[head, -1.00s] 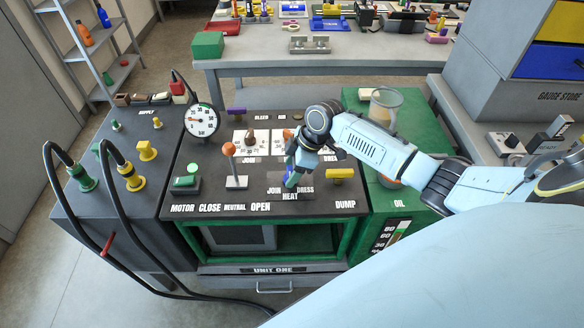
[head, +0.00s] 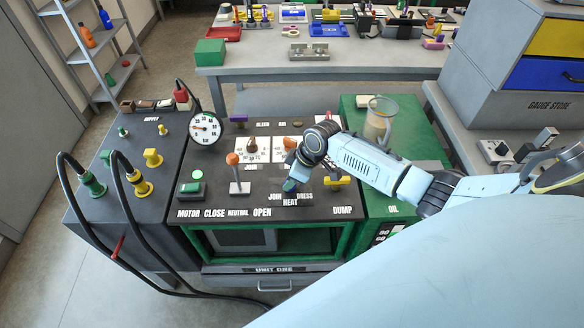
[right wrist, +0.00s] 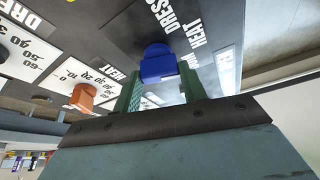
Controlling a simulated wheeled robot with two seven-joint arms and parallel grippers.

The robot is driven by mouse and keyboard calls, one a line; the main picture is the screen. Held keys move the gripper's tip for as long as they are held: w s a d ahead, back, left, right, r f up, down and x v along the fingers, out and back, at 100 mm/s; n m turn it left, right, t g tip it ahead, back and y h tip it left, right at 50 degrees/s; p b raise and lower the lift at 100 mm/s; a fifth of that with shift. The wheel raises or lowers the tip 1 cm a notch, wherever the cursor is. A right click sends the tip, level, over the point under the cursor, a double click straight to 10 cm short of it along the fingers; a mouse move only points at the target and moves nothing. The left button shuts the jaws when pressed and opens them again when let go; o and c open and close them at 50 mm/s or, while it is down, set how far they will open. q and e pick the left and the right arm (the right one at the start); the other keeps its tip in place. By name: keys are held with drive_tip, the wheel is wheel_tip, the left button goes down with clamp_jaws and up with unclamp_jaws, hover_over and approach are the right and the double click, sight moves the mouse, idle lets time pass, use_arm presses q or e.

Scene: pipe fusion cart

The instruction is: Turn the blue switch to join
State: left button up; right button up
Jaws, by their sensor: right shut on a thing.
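The blue switch (right wrist: 158,64) stands between the two green fingers of my right gripper (right wrist: 161,80) in the right wrist view, and the gripper is shut on it. In the head view my right gripper (head: 290,185) reaches down to the panel between the JOIN and DRESS labels, just behind HEAT. There the fingers and wrist hide most or all of the switch. Exactly where the switch points is hard to tell. My left gripper is not in view.
Beside the gripper are a yellow DUMP handle (head: 338,181), an orange-knobbed lever (head: 234,172) and orange dials (head: 290,142). A pressure gauge (head: 205,128) stands behind left. A clear jug (head: 380,118) stands on the green OIL cabinet (head: 352,104) at right.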

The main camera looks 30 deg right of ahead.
drive_tip(key=m+p, duration=0.2)
drive_tip(key=m+h+p, duration=0.1)
drive_tip(key=p, duration=0.1)
drive_tip(key=shift+a+r+m+t, duration=0.15)
drive_tip(key=shift+r+m+t, duration=0.1)
drive_tip(key=shift+m+t, duration=0.05)
drive_tip(key=shift+f+m+t+h+p, duration=0.15)
drive_tip(key=shift+m+h+p, duration=0.15)
drive_tip(key=shift+m+p, duration=0.5)
drive_tip(key=shift+f+m+t+h+p, duration=0.15)
drive_tip(key=shift+m+h+p, duration=0.15)
drive_tip(key=shift+m+p, duration=0.45)
drive_tip(key=shift+r, duration=0.1)
drive_tip(key=o, duration=1)
